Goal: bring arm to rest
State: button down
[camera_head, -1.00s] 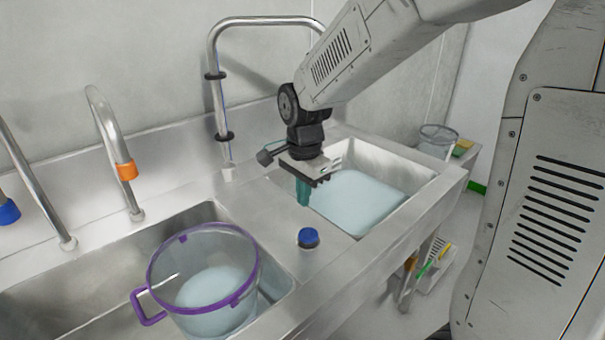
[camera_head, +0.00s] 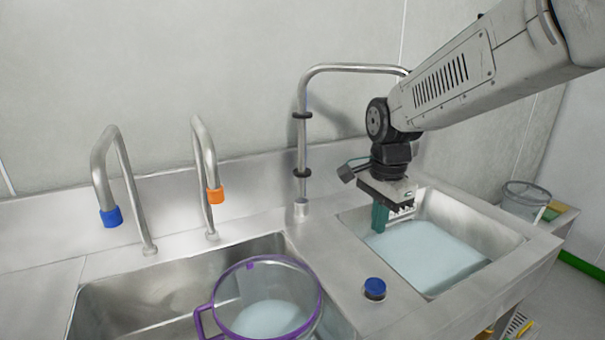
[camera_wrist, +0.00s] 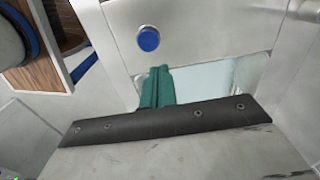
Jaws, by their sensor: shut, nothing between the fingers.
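My gripper (camera_head: 380,217) hangs from my arm, fingers down, over the left edge of the right sink basin in the head view. Its teal fingers are together with nothing between them; they also show in the wrist view (camera_wrist: 156,87). The arm reaches in from the upper right. A blue round knob (camera_head: 374,288) sits on the steel deck between the basins, a little to the front of the fingers and apart from them. It also shows in the wrist view (camera_wrist: 148,38).
The right basin (camera_head: 505,248) holds pale liquid. A clear bucket with a purple rim (camera_head: 312,318) stands in the left basin (camera_head: 120,290). Taps with blue (camera_head: 111,217) and orange (camera_head: 215,195) collars and a tall bent pipe (camera_head: 301,150) rise behind. A clear container (camera_head: 525,198) stands at the right.

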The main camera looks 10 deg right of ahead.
jog(key=s+d+r+n, duration=0.1)
jog(key=s+n, duration=0.6)
jog(key=s, duration=0.4)
jog(key=s+d+r+n+t, duration=0.1)
jog(key=s+r+n, duration=0.1)
jog(key=s+n, duration=0.5)
jog(key=s, duration=0.5)
jog(key=shift+s+d, duration=0.25)
jog(key=shift+d, duration=0.05)
